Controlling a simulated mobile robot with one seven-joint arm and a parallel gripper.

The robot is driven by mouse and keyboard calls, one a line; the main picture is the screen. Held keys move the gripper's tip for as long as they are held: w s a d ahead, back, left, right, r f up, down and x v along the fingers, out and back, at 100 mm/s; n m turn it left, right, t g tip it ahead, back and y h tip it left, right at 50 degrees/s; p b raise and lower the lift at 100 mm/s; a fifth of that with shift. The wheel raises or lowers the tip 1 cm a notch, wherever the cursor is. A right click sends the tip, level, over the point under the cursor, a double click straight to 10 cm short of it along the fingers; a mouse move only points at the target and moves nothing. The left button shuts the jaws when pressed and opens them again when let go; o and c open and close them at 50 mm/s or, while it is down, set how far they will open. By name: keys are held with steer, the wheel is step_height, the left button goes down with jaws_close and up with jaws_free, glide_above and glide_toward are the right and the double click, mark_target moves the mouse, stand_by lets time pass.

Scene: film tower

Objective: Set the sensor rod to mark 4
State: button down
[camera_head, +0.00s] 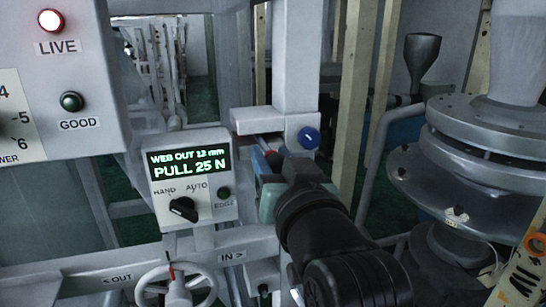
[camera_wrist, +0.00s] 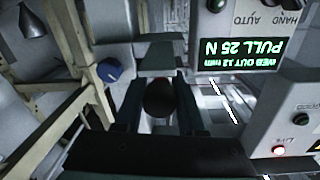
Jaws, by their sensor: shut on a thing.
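My gripper (camera_head: 270,168) is at the grey bracket (camera_head: 258,119) on the upright post, right of the display box. In the wrist view, which is turned upside down, my gripper (camera_wrist: 160,108) has its two fingers on either side of a dark round knob (camera_wrist: 160,97) and is shut on it. The knob seems to be the end of the sensor rod, but the rod itself is mostly hidden. No mark numbers on the rod can be read. A blue knob (camera_head: 308,138) sits on the bracket's right side and also shows in the wrist view (camera_wrist: 109,70).
The display box (camera_head: 193,180) reads "WEB OUT 12 mm, PULL 25 N" and has a HAND/AUTO switch (camera_head: 183,209). A handwheel (camera_head: 176,288) is below it. A lit LIVE lamp (camera_head: 51,20) is at upper left. A large round flanged machine (camera_head: 470,165) stands at right.

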mark_target(267, 146)
steer(key=shift+x, duration=1.55)
steer(key=c, duration=0.5)
jaws_free()
steer(key=shift+s, duration=0.15)
steer(key=b+v, duration=0.4)
steer(key=v, duration=0.9)
